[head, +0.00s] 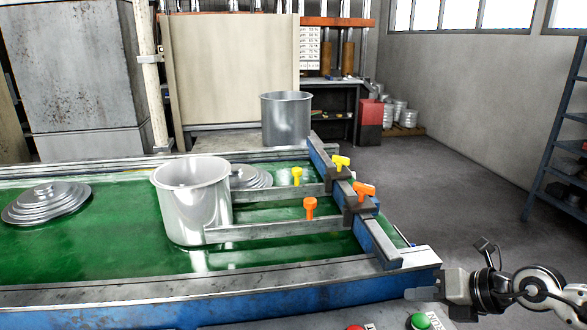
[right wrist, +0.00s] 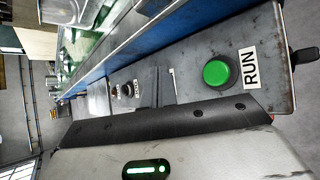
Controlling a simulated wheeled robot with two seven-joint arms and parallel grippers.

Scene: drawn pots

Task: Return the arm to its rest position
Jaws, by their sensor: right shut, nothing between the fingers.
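My right gripper (head: 412,294) is at the lower right of the head view, just off the front right corner of the green conveyor table (head: 110,255). Its jaws are shut and empty. The right arm comes in from the right edge, low in the picture. My left gripper and arm do not show. In the right wrist view, the control panel with a green button (right wrist: 216,73) and a RUN label (right wrist: 251,66) is close by. I see no contact between the right gripper and the table or panel.
A metal pot (head: 190,205) stands on the conveyor by the rails; another pot (head: 287,120) stands at the back. Stacked lids (head: 46,205) lie on the left. A blue shelf rack (head: 553,140) stands at right. The floor between table and rack is clear.

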